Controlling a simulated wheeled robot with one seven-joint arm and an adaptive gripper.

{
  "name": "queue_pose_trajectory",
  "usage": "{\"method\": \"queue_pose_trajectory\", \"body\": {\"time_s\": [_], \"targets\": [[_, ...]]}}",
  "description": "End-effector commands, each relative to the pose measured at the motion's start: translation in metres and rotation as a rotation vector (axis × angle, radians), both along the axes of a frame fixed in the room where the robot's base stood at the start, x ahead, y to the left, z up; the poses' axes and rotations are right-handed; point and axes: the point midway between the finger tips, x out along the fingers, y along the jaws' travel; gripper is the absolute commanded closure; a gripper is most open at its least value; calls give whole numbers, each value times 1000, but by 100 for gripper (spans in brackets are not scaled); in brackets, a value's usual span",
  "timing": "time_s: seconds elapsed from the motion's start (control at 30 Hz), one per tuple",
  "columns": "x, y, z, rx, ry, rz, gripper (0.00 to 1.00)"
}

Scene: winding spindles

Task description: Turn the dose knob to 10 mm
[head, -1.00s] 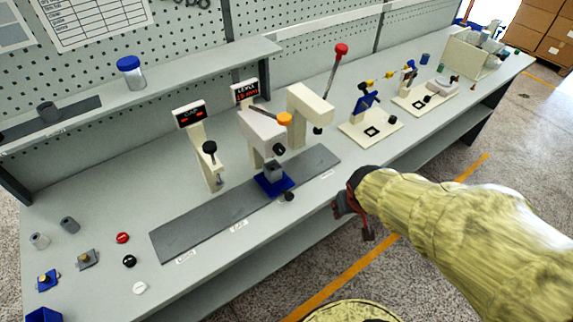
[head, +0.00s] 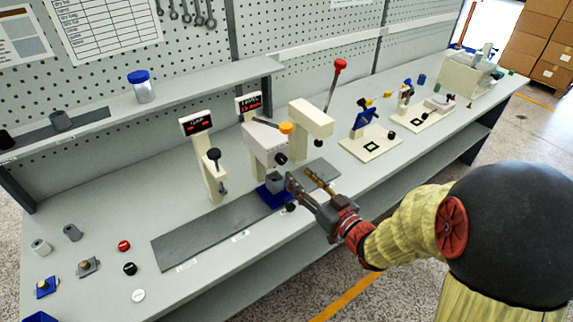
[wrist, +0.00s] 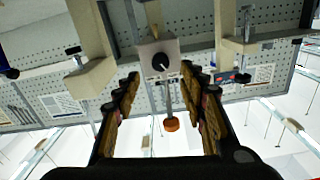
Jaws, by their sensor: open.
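The dose knob (head: 281,158) is a small black dial on the front of a pale dosing station (head: 262,143). In the wrist view, the knob (wrist: 161,62) shows a white pointer line and sits between my fingers' tips in the picture. My gripper (head: 299,177) is open, in front of and slightly below the knob in the head view. Its two brown-padded fingers (wrist: 160,73) frame the knob, apart from it, with nothing held. The red text on the level display (head: 249,103) is too small to read surely.
A blue fixture with a grey cup (head: 275,184) stands under the station, close to my gripper. A beige block post with a red-tipped lever (head: 338,68) stands to the right. An orange-ended lever (head: 286,128) sticks out above the knob. A grey strip (head: 195,240) lies clear at left.

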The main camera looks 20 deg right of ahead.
Motion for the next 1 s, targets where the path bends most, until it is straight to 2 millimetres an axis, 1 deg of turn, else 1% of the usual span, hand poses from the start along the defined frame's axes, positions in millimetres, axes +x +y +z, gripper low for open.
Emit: {"method": "queue_pose_trajectory", "body": {"time_s": [0.03, 0.17, 0.4, 0.6, 0.73, 0.97, 1.0], "targets": [[2, 1, 2, 9, -8, 4, 58], [13, 6, 1, 14, -5, 5, 58], [49, 17, 0, 14, -4, 4, 58], [69, 23, 1, 13, -4, 3, 58], [73, 24, 2, 12, -3, 1, 58], [74, 24, 2, 13, -3, 0, 58], [74, 24, 2, 12, -2, 0, 60]]}}
